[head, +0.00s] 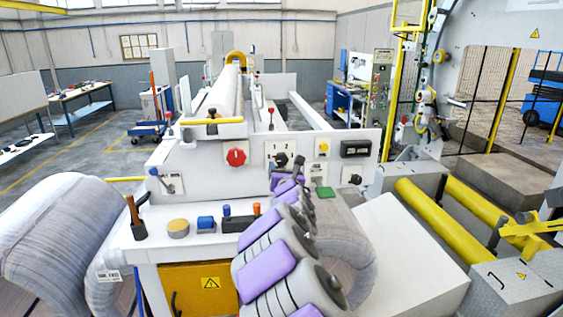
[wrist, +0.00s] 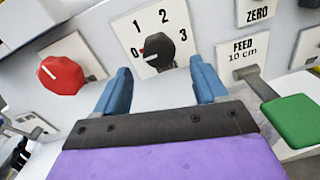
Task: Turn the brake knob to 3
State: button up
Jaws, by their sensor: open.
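The brake knob (wrist: 158,50) is black and round, on a white dial plate marked 0, 1, 2 and 3. A small red mark shows at the knob's left edge, beside the 0. It also shows in the head view (head: 281,159), beyond my purple arm. My gripper (wrist: 160,72) is open and empty, its two blue fingers spread in the wrist view. The left fingertip is lower left of the knob and the right one lower right, with a gap on each side. How far the tips are from the panel, I cannot tell.
A red knob (wrist: 62,75) is left of the dial. A green-handled lever (wrist: 290,118) under the FEED 10 cm label is at right, near my right finger. In the head view, a yellow button (head: 322,147) and a display (head: 355,149) are further right on the panel.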

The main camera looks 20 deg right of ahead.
aim_at(282, 162)
jog(key=x, duration=0.4)
jog(key=shift+d+f+p, duration=0.1)
jog(key=shift+p, duration=0.2)
jog(key=shift+w+d, duration=0.1)
jog(key=shift+w, duration=0.55)
jog(key=c, duration=1.1)
